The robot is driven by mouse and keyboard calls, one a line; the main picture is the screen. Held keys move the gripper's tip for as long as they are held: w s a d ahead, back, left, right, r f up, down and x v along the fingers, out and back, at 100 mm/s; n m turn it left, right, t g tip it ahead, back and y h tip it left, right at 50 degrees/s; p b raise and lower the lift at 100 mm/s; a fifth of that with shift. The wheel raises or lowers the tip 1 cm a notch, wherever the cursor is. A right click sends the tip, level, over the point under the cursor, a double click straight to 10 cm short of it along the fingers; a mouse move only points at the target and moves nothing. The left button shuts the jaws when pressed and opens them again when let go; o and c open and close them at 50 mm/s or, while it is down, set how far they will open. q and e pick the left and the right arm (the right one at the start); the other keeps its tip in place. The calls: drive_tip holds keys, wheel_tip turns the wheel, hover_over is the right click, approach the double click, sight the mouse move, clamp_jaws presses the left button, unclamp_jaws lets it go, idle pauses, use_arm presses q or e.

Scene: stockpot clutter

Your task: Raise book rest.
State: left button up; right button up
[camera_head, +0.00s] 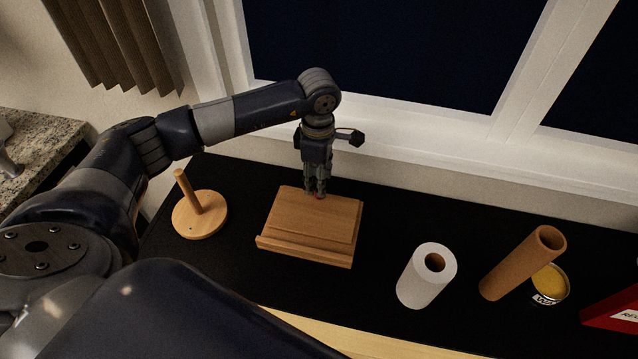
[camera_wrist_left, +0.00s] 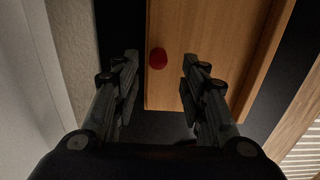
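The wooden book rest (camera_head: 312,222) lies low on the black worktop, with a ledge along its near edge. In the left wrist view its board (camera_wrist_left: 205,40) carries a red round spot (camera_wrist_left: 157,59) near one edge. My left gripper (camera_head: 318,194) points down at the far edge of the book rest, over the red spot. In the left wrist view the fingers of my left gripper (camera_wrist_left: 158,75) are apart, with the red spot showing between them and nothing gripped. Whether the fingers touch the board I cannot tell. My right gripper is not in view.
A wooden paper towel stand (camera_head: 200,214) is left of the book rest. A white paper roll (camera_head: 424,278), a brown cardboard tube (camera_head: 520,264), a yellow-topped can (camera_head: 549,284) and a red box (camera_head: 615,300) are to the right. The window wall (camera_head: 420,135) rises close behind.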

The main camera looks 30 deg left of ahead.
sight(315, 210)
use_arm(q)
wheel_tip(315, 210, down, 3)
drive_tip(key=shift+w, duration=0.15)
drive_tip(key=shift+f+p, duration=0.3)
drive_tip(key=shift+f, duration=0.4)
clamp_jaws()
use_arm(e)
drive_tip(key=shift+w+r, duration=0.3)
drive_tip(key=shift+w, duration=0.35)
